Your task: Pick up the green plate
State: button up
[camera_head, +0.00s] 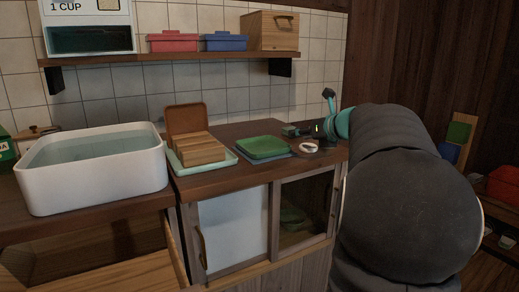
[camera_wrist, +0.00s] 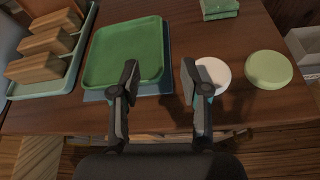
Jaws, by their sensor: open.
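A green square plate (camera_head: 264,147) with a raised rim lies flat on a blue-grey plate (camera_head: 282,153) on the wooden counter. In the wrist view the green plate (camera_wrist: 120,50) is at the upper left of centre, with the blue-grey one showing under its near edge. My gripper (camera_wrist: 160,76) is open and empty, its two fingers apart. Its left finger overlaps the plate's near right corner in the picture; its right finger is beside a white round disc (camera_wrist: 213,76). I cannot tell the height of the fingers above the counter.
A pale green round piece (camera_wrist: 268,70) lies right of the white disc, with a small green block (camera_wrist: 219,8) behind. Wooden blocks stand on a pale tray (camera_wrist: 70,75) at left. A white basin (camera_head: 100,185) and a wall shelf (camera_head: 170,58) are nearby.

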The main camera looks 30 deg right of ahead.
send_near(274, 142)
jog(key=shift+w+d+r, duration=0.25)
jog(key=shift+w+d, duration=0.05)
jog(key=shift+w, duration=0.3)
jog(key=shift+f+x, duration=0.15)
jog(key=shift+x, duration=1.15)
jog(key=shift+f+x, duration=0.1)
jog(key=shift+x, duration=1.25)
jog(key=shift+s+a, duration=0.1)
jog(key=shift+s, duration=0.15)
grip_shut()
